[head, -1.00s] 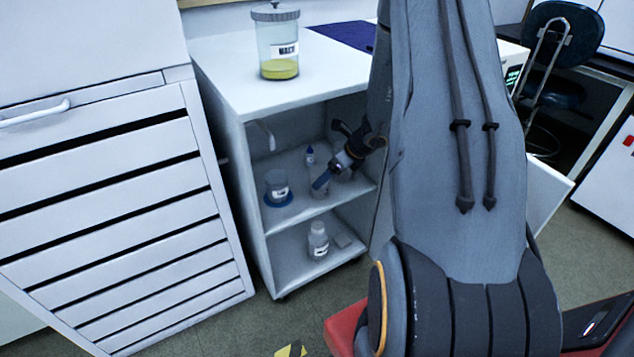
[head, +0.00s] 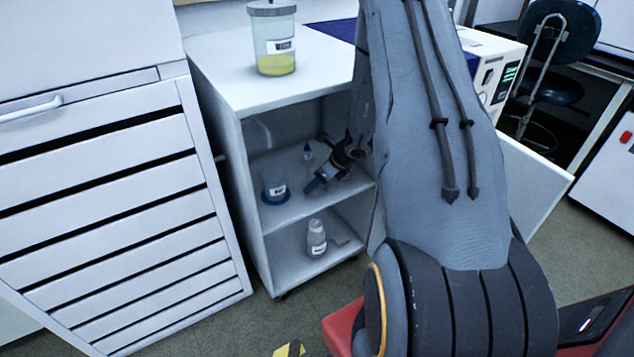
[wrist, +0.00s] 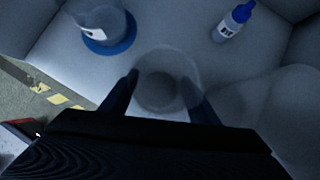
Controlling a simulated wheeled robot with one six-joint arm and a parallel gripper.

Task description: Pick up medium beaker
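A clear, empty glass beaker (wrist: 165,68) stands on the cabinet's middle shelf, seen from above in the wrist view. My gripper (wrist: 160,80) reaches over the shelf with one finger on each side of the beaker. The fingers look open, with their tips close to the glass; contact is not clear. In the head view my gripper (head: 316,184) is inside the open cabinet, and the beaker is mostly hidden behind it.
A labelled glass vessel on a blue base (head: 275,187) stands left on the same shelf. A blue-capped bottle (wrist: 232,22) stands behind right. A bottle (head: 316,240) is on the lower shelf. A jar of yellow liquid (head: 274,50) stands on the cabinet top (head: 225,70).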

